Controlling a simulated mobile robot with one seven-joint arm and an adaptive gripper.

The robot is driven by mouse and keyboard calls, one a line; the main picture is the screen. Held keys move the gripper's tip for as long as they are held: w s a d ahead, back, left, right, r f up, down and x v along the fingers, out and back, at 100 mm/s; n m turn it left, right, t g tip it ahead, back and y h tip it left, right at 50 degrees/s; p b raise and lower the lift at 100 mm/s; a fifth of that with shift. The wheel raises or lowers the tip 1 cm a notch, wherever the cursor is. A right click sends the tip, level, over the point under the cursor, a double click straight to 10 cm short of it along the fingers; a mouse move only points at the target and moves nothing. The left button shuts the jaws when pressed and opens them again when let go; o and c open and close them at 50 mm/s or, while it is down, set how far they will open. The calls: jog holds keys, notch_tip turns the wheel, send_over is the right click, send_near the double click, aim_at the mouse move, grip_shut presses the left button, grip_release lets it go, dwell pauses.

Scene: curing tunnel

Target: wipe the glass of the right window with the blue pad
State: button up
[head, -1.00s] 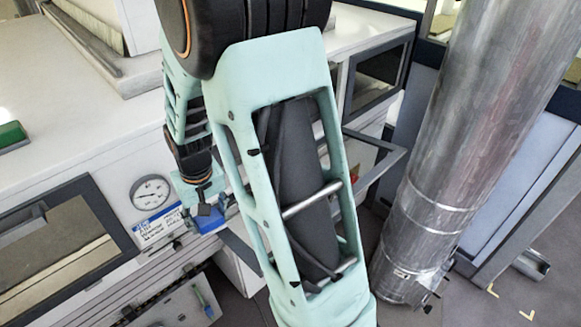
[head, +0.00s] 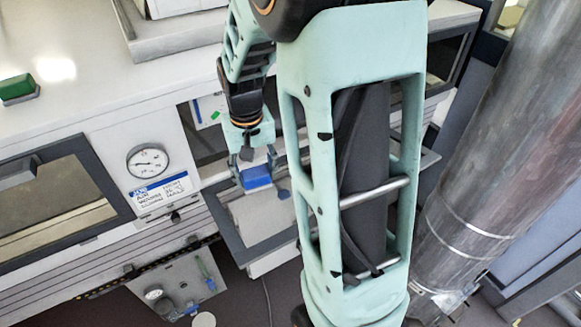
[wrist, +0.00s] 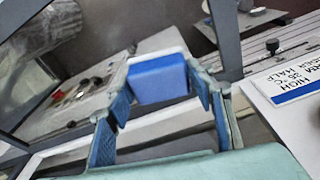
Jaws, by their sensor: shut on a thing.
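My gripper (head: 258,170) is shut on the blue pad (head: 257,178), which shows in the wrist view as a blue block with a pale upper layer (wrist: 160,78) between the two fingers. In the head view a dark-framed hinged window (head: 229,236) stands open, tilted outward from the white housing, and the pad is in front of or above its pane. I cannot tell whether the pad touches the glass. Another dark-framed window (head: 50,205) is closed at the left, and one more (head: 443,60) shows at the far right.
A round gauge (head: 148,161) and a blue-and-white label (head: 160,194) are on the housing left of the open window. A large metal duct (head: 480,190) stands at the right. A green block (head: 17,88) lies on top of the housing.

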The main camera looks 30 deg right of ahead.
jog(key=s+d+r+m+g+b, duration=0.1)
jog(key=s+d+r+m+b, duration=0.15)
jog(key=s+d+r, duration=0.35)
jog(key=shift+w+d+f+b, duration=0.15)
jog(key=shift+f+b, duration=1.15)
jog(key=shift+f, duration=0.7)
jog(key=shift+w+d+f+b, duration=0.15)
jog(key=shift+f+b, duration=1.15)
jog(key=shift+f, duration=0.65)
jog(key=shift+s+f+b, duration=0.2)
jog(key=shift+f+b, duration=0.55)
jog(key=shift+f, duration=0.25)
jog(key=shift+a+r, duration=0.15)
jog(key=shift+a, duration=1.75)
jog(key=shift+s+a, duration=0.1)
jog(key=shift+s+d+f, duration=0.1)
jog(key=shift+d+f, duration=0.15)
jog(key=shift+d, duration=0.75)
jog(key=shift+d+f, duration=0.2)
jog(key=shift+d, duration=0.8)
jog(key=shift+r+p, duration=0.1)
jog(key=shift+p, duration=0.25)
